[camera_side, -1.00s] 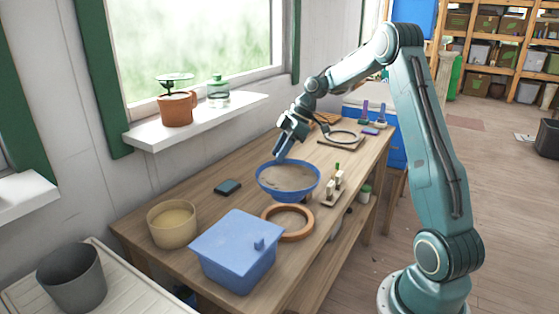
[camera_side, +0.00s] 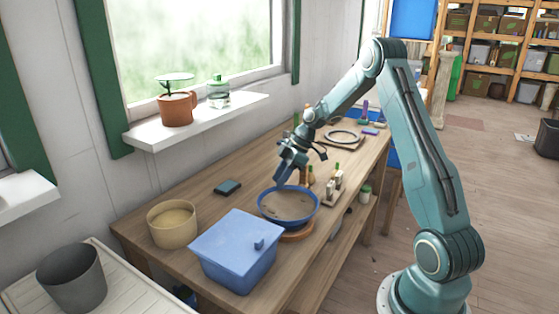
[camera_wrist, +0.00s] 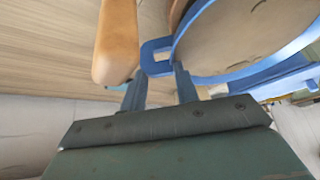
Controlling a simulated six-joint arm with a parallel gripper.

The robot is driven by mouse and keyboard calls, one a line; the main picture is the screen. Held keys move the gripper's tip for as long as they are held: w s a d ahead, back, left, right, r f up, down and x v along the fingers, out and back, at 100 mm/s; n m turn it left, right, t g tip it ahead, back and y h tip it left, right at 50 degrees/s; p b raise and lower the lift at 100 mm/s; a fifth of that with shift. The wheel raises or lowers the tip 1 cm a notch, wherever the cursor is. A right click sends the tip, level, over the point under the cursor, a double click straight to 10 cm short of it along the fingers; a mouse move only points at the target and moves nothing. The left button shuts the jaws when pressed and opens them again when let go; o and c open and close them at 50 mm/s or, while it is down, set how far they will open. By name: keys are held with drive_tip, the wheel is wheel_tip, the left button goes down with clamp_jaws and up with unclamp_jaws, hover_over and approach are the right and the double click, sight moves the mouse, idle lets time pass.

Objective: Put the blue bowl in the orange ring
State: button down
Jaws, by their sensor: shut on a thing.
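The blue bowl (camera_side: 288,206), with a brown inside, is over the orange ring (camera_side: 297,236) in the side view. Only the ring's front and right edge shows below the bowl. I cannot tell whether the bowl touches the ring or hangs just above it. My gripper (camera_side: 281,180) is at the bowl's far left rim, pointing down, shut on the bowl. In the wrist view, the fingers (camera_wrist: 160,90) are at a blue loop on the rim of the bowl (camera_wrist: 235,35). The bowl looks about level.
A blue lidded box (camera_side: 235,250) stands close in front of the ring, and a tan round tub (camera_side: 172,224) is to its left. A small dark block (camera_side: 228,187) lies behind. A rack with upright pegs (camera_side: 333,187) stands right of the bowl.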

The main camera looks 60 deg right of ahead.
drive_tip(key=shift+f, duration=0.8)
drive_tip(key=c, duration=1.1)
unclamp_jaws()
drive_tip(key=shift+o, duration=0.2)
drive_tip(key=v, duration=1.2)
drive_tip(key=shift+a, duration=0.1)
